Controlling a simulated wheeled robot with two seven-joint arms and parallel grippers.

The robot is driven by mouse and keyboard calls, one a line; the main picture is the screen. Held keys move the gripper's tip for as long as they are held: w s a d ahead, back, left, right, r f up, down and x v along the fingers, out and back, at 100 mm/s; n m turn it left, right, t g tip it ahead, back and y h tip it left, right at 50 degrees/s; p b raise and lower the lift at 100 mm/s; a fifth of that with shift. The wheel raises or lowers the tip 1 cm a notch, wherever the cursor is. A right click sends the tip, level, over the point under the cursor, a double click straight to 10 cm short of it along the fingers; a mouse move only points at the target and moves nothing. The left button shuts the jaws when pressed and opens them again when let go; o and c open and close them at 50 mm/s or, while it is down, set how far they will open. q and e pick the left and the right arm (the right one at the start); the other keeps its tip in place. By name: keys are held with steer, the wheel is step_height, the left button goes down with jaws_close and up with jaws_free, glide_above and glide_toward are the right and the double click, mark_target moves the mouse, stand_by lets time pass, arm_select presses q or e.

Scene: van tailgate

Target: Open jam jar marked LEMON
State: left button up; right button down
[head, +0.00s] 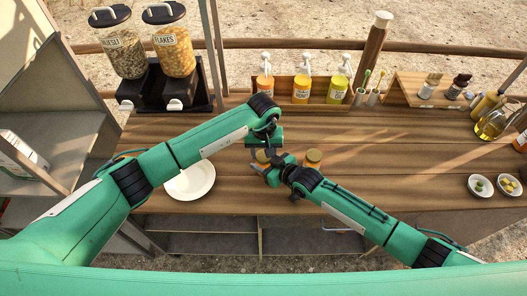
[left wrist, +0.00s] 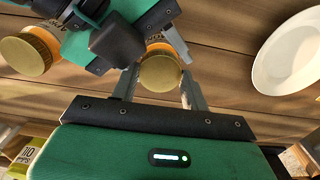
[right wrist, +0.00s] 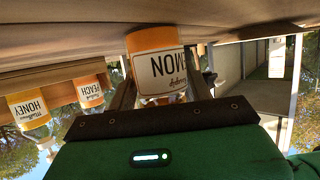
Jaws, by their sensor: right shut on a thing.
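The LEMON jar (right wrist: 160,65) shows upside down in the right wrist view, amber with a white label partly covered. My right gripper (head: 263,167) is shut on its side, one finger on each side. In the head view the arms largely hide this jar (head: 262,157). Its gold lid (left wrist: 159,73) shows in the left wrist view between the fingers of my left gripper (left wrist: 160,85). Those fingers stand apart on either side of the lid, seemingly without gripping it. A second gold-lidded jar (head: 313,158) stands on the counter just to the right; its label is not readable.
A white plate (head: 190,181) lies left on the wooden counter (head: 420,150). Pump bottles (head: 302,90) stand in a rack behind, cereal dispensers (head: 173,50) at back left. Small bowls (head: 509,186) and an oil bottle (head: 492,122) are at right. The counter right of the second jar is mostly clear.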

arm_select(q)
steer(key=n, duration=0.4)
steer(key=shift+n, duration=0.3)
steer(key=n, duration=0.4)
steer(key=shift+n, duration=0.3)
steer(key=n, duration=0.7)
steer(key=shift+n, duration=0.4)
steer(key=o, duration=1.1)
